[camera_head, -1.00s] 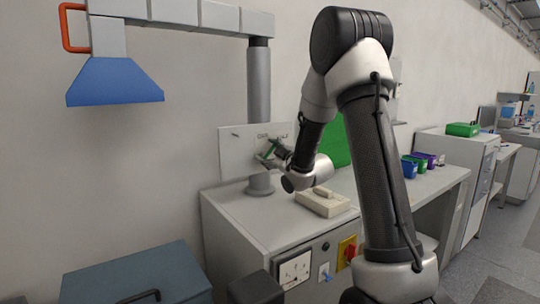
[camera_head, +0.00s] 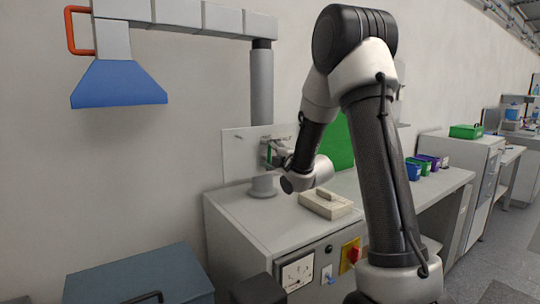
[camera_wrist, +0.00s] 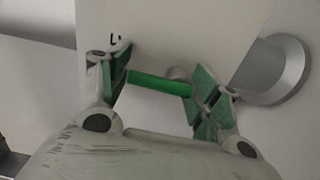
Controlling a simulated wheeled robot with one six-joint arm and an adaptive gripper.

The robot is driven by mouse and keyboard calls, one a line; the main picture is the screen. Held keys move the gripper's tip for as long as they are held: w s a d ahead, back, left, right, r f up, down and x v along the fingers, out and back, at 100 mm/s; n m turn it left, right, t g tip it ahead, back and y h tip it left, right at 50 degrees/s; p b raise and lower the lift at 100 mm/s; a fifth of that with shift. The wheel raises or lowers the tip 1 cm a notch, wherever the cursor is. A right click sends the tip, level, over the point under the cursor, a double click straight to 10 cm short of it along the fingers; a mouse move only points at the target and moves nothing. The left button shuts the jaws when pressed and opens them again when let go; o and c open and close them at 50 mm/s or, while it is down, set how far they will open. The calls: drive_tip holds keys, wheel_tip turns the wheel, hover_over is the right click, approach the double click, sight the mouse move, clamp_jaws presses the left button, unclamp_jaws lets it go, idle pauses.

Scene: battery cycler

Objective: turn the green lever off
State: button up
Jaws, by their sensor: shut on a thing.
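The green lever (camera_wrist: 158,84) is a bright green bar on a pale panel (camera_head: 235,150) fixed by the grey post. In the wrist view my gripper (camera_wrist: 163,80) has its two green-padded fingers at the two ends of the bar, shut on it. In the head view my gripper (camera_head: 273,152) is at the panel's front, and a sliver of green shows upright there. My fingers hide most of the lever and its pivot in that view.
A grey post (camera_head: 262,90) stands behind the panel on the bench cabinet (camera_head: 240,225). A beige box (camera_head: 325,204) lies on the bench below my wrist. A blue hood (camera_head: 118,85) hangs at upper left. Coloured bins (camera_head: 412,170) stand to the right.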

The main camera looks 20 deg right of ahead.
drive_tip(key=shift+n, duration=0.3)
drive_tip(key=o, duration=1.1)
drive_tip(key=shift+s, duration=0.1)
drive_tip(key=s, duration=0.2)
drive_tip(key=s+d, duration=0.1)
drive_tip(key=s, duration=0.4)
drive_tip(key=shift+s+d, duration=0.1)
drive_tip(key=shift+d, duration=0.05)
drive_tip(key=s+m+g+h, duration=0.1)
drive_tip(key=s+m+g, duration=0.3)
drive_tip(key=s, duration=0.8)
drive_tip(key=s+a+f+m+g+h, duration=0.1)
drive_tip(key=s+m+g, duration=0.4)
drive_tip(key=s+m, duration=0.4)
drive_tip(key=s+m+g+h, duration=0.1)
drive_tip(key=s+m+g, duration=0.3)
drive_tip(key=s, duration=1.1)
drive_tip(key=shift+s+a+f+m, duration=0.1)
drive_tip(key=shift+a+f+m, duration=0.1)
drive_tip(key=shift+m, duration=0.65)
drive_tip(key=shift+s+a+f+m, duration=0.1)
drive_tip(key=shift+a+f+m, duration=0.1)
drive_tip(key=shift+m, duration=0.65)
